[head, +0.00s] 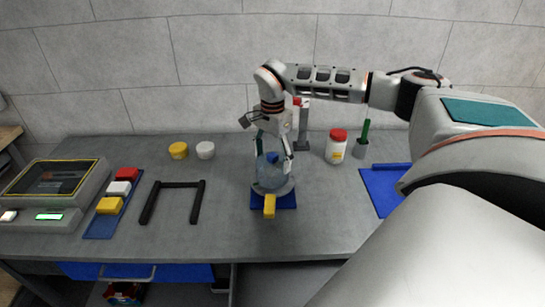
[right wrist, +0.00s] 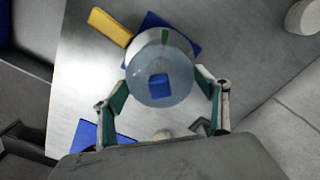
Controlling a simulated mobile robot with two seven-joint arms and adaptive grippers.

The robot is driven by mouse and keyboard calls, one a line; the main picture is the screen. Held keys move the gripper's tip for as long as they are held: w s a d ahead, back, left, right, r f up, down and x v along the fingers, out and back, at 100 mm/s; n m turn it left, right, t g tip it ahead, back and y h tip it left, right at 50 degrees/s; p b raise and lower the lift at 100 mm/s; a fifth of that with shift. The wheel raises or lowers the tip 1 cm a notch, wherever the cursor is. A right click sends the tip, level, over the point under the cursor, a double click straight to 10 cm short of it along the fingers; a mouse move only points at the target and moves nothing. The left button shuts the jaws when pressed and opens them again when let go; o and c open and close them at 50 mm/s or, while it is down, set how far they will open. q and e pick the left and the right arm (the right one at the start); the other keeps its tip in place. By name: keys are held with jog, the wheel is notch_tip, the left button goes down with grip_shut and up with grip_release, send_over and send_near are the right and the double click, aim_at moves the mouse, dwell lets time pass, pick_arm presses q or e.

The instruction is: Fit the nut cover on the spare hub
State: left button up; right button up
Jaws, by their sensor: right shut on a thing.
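The nut cover (head: 269,174) is a clear, bluish round dome with a blue block that shows at its top. My right gripper (head: 273,158) is shut on it from above, one finger on each side. In the right wrist view, the fingers of the gripper (right wrist: 164,88) flank the dome (right wrist: 150,92). The spare hub (head: 287,188), pale with a yellow bar (head: 269,206) at its front, stands on a blue mat (head: 288,201). The cover is over the hub and hides most of it. I cannot tell whether they touch. My left gripper is not in view.
A yellow cap (head: 178,150) and white cap (head: 205,150) lie behind left. A black frame (head: 175,186) lies left. Bare table lies between.

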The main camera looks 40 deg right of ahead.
jog(key=shift+f, duration=0.3)
jog(key=o, duration=0.8)
jog(key=shift+o, duration=0.2)
jog(key=shift+r, duration=5.55)
